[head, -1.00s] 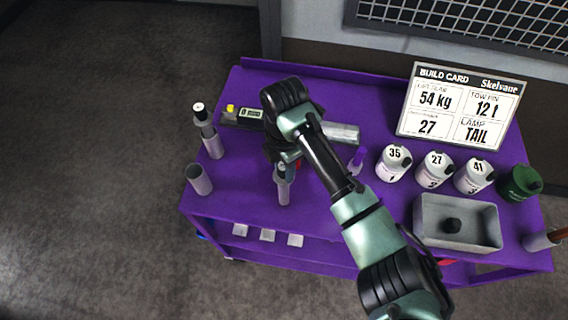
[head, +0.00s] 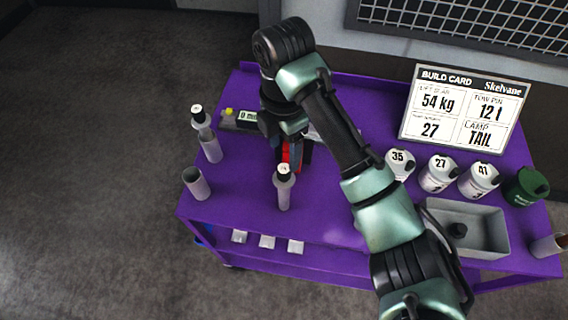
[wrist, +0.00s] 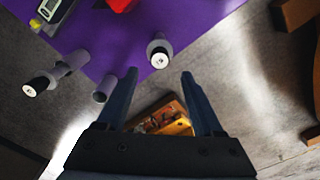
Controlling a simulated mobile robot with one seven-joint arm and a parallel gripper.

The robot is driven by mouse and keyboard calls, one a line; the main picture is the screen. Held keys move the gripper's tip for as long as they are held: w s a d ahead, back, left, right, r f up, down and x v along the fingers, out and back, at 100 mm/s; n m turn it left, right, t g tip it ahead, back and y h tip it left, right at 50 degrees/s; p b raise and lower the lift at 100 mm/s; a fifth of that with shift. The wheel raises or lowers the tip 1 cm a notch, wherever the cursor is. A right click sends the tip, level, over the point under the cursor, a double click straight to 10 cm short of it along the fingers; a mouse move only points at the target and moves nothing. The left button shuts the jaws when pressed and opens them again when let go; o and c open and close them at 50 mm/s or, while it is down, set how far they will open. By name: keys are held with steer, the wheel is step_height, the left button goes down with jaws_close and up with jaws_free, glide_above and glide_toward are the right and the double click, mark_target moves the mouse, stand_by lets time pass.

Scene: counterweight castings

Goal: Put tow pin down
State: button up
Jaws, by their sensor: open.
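A tow pin with a white-topped dark cap (head: 284,171) stands upright in a grey tube holder (head: 284,195) near the cart's front edge. In the wrist view its cap (wrist: 159,59) lies just beyond my fingertips. Another capped pin (head: 197,112) stands in a grey tube at the cart's left edge; it also shows in the wrist view (wrist: 36,87). The cap marks are too small to read. My gripper (head: 288,155) is open and empty behind the front pin, apart from it. In the wrist view the fingers (wrist: 154,78) are spread.
An empty grey tube (head: 197,183) stands at the cart's left front. A red object (head: 305,153) lies behind the gripper. A scale-like device (head: 240,119), white canisters (head: 439,173), a grey tray (head: 490,250) and the build card (head: 464,108) stand on the purple cart (head: 240,205).

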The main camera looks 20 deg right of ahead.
step_height(320, 180, up, 4)
steer(key=shift+f+p, duration=0.25)
steer(key=shift+p, duration=0.15)
steer(key=w+a+r+m+t+y, duration=0.1)
steer(key=w+a+r+m+t, duration=0.1)
steer(key=w+a+r+t, duration=0.55)
steer(key=w+a+r+m+t+y, duration=0.4)
steer(key=a+r, duration=0.6)
steer(key=r, duration=0.5)
steer(key=s+r+m+t+h, duration=0.1)
steer(key=s+r+m+t, duration=0.4)
steer(key=r, duration=0.5)
steer(key=s+r+m+t, duration=0.3)
steer(key=r+t, duration=0.3)
steer(key=r, duration=0.5)
steer(key=s+d+r+m+t+h, duration=0.3)
steer(key=s+r+m+t+h, duration=0.1)
steer(key=s, duration=0.5)
step_height(320, 180, up, 2)
steer(key=shift+d+r+m+t, duration=0.1)
steer(key=shift+d+m+t, duration=0.3)
steer(key=shift+m, duration=0.8)
